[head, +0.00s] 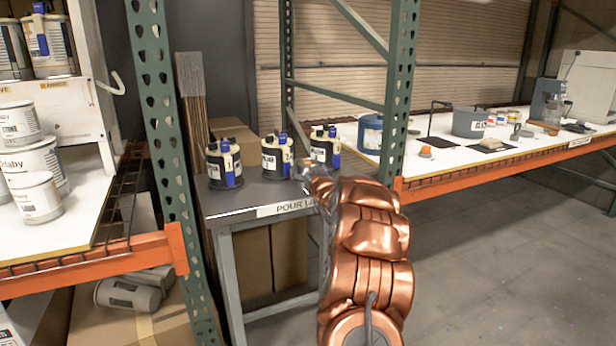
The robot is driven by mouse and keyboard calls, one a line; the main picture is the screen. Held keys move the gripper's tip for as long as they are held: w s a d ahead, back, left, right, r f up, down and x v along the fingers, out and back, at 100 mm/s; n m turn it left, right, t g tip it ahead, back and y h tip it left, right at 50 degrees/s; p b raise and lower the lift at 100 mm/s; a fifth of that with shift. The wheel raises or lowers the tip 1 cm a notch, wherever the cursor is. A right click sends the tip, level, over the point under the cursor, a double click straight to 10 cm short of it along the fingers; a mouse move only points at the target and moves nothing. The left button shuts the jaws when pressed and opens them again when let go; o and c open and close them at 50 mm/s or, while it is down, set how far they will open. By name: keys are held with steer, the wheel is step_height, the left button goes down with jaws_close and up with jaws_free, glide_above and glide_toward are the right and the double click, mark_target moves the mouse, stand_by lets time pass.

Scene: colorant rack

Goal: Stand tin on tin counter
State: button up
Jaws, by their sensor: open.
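White labelled tins stand on the left rack shelf: a front tin (36,198), a larger tin behind it (33,160) and a tin at the back (18,123). More tins (48,48) stand on a raised white box there. My copper arm reaches up from the bottom centre. My gripper (307,169) is small and partly hidden beyond the arm, near the grey pour table; it is open, and I see no tin in it. No surface shows a readable tin counter label.
The grey table (240,204), labelled "POUR LA…", bears three dark-and-cream canisters (224,166) with blue parts. Green rack posts (165,120) flank it. The right white bench (440,165) holds a blue pot (371,133), a grey tub (470,123) and tools. Floor at right is clear.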

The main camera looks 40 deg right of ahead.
mark_target(310, 164)
steer(key=c, duration=1.4)
steer(key=shift+o, duration=0.2)
steer(key=shift+r, duration=0.2)
steer(key=shift+r, duration=1.65)
steer(key=shift+v, duration=0.8)
steer(key=shift+s+a+r, duration=0.15)
steer(key=shift+s+a, duration=0.05)
steer(key=shift+s, duration=0.5)
steer(key=r+b+v, duration=0.1)
steer(key=v, duration=1.1)
steer(key=shift+s, duration=0.4)
steer(key=shift+s, duration=0.1)
